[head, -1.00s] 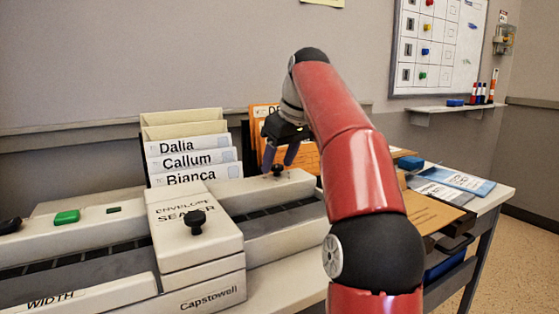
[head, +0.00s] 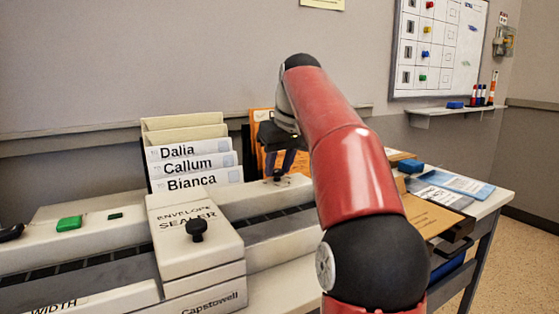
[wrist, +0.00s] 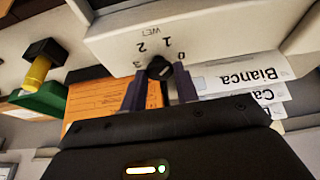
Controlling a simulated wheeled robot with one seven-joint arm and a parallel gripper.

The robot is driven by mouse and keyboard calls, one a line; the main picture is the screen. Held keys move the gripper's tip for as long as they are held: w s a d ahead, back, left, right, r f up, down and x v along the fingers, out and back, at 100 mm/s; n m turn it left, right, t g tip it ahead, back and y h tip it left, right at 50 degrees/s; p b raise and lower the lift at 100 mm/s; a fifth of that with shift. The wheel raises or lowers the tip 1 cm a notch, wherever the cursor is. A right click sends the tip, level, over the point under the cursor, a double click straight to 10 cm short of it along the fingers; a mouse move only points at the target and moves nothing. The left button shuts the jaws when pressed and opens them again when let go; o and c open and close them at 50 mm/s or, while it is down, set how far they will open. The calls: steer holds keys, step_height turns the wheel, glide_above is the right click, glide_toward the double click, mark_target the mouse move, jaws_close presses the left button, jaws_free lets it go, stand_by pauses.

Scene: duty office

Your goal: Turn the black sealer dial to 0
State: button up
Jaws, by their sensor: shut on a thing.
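The black sealer dial (wrist: 159,68) stands on the cream face of the envelope sealer (wrist: 105,38). Printed marks 0, 1, 2, 3 and the word WET lie around it in the wrist view. My gripper (wrist: 160,76) is shut on the dial, with one dark finger on each side. The dial's pointer is too small and shadowed to read against the marks. In the head view my gripper (head: 279,171) is at the far right end of the sealer (head: 195,258), and its fingers partly hide the dial.
A second black knob (head: 196,230) stands on the sealer's raised block. Name-labelled folders (head: 190,160) and an orange sheet (wrist: 110,105) stand close to the gripper. Papers (head: 450,188) and trays lie on the right of the table. A whiteboard (head: 440,45) hangs behind.

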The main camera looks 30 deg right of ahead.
steer(key=m+p, duration=0.1)
steer(key=m+h+p, duration=0.1)
steer(key=m, duration=0.1)
steer(key=m+p, duration=0.1)
steer(key=shift+a+r+h, duration=0.25)
steer(key=shift+h, duration=0.15)
steer(key=shift+w+a+f+m+g+h+p, duration=0.1)
steer(key=shift+m+g+h+p, duration=0.35)
steer(key=shift+m, duration=0.8)
steer(key=shift+f+m+g+h+p, duration=0.2)
steer(key=shift+m+p, duration=0.3)
steer(key=shift+m, duration=0.75)
steer(key=shift+r, duration=0.1)
steer(key=o, duration=1)
steer(key=shift+c, duration=0.2)
steer(key=v, duration=0.7)
steer(key=shift+r, duration=0.35)
steer(key=shift+a, duration=0.15)
